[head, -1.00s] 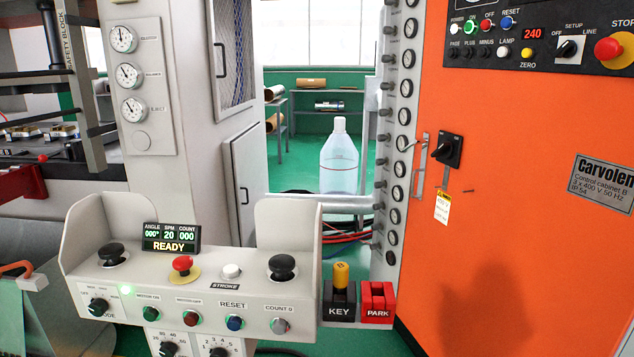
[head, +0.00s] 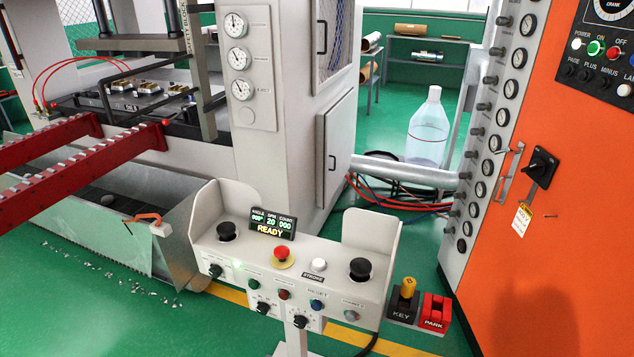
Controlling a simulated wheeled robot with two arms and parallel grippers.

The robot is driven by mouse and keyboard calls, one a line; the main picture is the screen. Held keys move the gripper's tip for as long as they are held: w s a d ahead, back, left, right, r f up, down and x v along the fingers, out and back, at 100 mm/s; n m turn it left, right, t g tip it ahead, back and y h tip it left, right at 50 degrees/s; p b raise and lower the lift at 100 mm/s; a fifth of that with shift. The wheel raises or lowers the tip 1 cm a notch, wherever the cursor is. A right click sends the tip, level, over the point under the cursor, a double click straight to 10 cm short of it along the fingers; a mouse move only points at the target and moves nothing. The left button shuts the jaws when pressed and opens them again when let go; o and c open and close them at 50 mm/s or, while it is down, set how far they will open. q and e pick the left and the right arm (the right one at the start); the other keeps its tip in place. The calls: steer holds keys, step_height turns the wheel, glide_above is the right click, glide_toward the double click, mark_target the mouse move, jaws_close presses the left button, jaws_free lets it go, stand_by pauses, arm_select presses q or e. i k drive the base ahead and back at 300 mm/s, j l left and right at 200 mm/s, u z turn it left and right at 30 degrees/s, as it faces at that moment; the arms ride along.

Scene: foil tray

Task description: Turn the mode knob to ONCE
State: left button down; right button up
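The mode knob (head: 215,271) is a small black knob at the left end of the front face of the grey control console (head: 330,285). Its label is too small to read, so I cannot tell which position it points to. The console display (head: 271,223) reads READY. Neither of my grippers shows in the head view.
An open metal bin (head: 165,255) with an orange handle stands left of the console, with scraps on the floor. A yellow key (head: 408,286) and a red PARK block (head: 434,312) sit at its right. An orange cabinet (head: 590,200) stands at right.

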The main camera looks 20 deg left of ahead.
mark_target(215, 271)
steer(key=u, duration=1.2)
steer(key=i+j+u, duration=0.15)
steer(key=u, duration=0.3)
steer(key=i+u, duration=0.3)
steer(key=u, duration=0.15)
